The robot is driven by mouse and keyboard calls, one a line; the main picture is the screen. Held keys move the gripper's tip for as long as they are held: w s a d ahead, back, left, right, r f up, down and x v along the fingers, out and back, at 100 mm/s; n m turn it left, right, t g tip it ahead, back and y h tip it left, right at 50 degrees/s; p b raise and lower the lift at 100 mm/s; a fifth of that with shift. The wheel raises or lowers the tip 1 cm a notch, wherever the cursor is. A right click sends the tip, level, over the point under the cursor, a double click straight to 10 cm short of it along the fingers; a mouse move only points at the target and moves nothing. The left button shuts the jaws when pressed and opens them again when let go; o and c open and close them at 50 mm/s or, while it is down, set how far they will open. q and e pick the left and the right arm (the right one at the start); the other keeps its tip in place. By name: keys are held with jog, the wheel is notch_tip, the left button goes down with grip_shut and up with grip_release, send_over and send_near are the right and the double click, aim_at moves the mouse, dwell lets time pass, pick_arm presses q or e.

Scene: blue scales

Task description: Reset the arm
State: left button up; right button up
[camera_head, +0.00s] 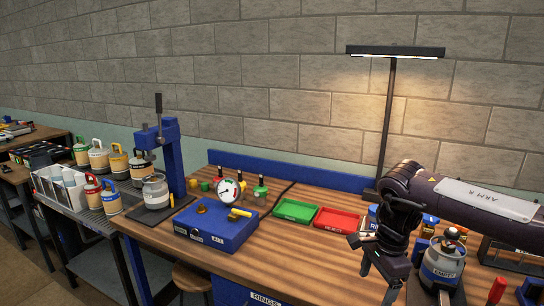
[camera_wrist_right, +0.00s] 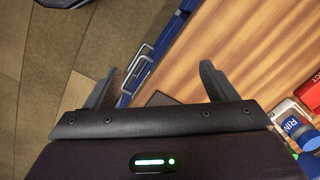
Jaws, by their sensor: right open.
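My right arm (camera_head: 470,200), marked "ARM R", comes in from the right over the wooden bench. Its gripper (camera_head: 377,281) points down near the bench's front edge. In the right wrist view the two dark fingers (camera_wrist_right: 158,70) stand wide apart. Nothing is between them but the view of the bench edge, a metal handle and the floor below. My left gripper is in neither view.
A canister marked "EMPTY" (camera_head: 442,264) stands right of the gripper. A red tray (camera_head: 338,221), a green tray (camera_head: 295,210) and a blue gauge box (camera_head: 215,229) lie to the left. A lamp post (camera_head: 387,125) rises behind. Bare wood (camera_head: 310,255) lies left of the gripper.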

jog(key=w+a+f+m+t+y, duration=0.2)
jog(key=a+f+m+y, duration=0.5)
jog(key=a+f+m, duration=0.85)
jog(key=s+a+f+m+t, duration=0.1)
jog(key=s+a+f+m, duration=0.15)
jog(key=f+m, duration=0.5)
jog(key=s+a+f+m+t, duration=0.2)
jog(key=a+f+m, duration=0.25)
jog(key=f, duration=0.55)
jog(key=s+d+f+m+h, duration=0.2)
jog(key=s+d+f+m, duration=0.3)
jog(key=s+f+m, duration=0.25)
jog(key=s+d+f+m+h, duration=0.2)
jog(key=s+d+f+m, duration=0.3)
jog(key=s+f+m, duration=0.3)
jog(key=s+d+f+m+g+h, duration=0.1)
jog(key=s+d+f+m, duration=0.2)
jog(key=s, duration=0.7)
jog(key=s+d+f+m+g+h, duration=0.1)
jog(key=s+d+f+m, duration=0.3)
jog(key=s, duration=0.6)
jog(key=s+d+f+m+g+h, duration=0.2)
jog(key=s+d+f+m, duration=0.2)
jog(key=s, duration=0.6)
jog(key=shift+s+d+f, duration=0.2)
jog(key=shift+d+f, duration=0.1)
jog(key=shift+f, duration=0.15)
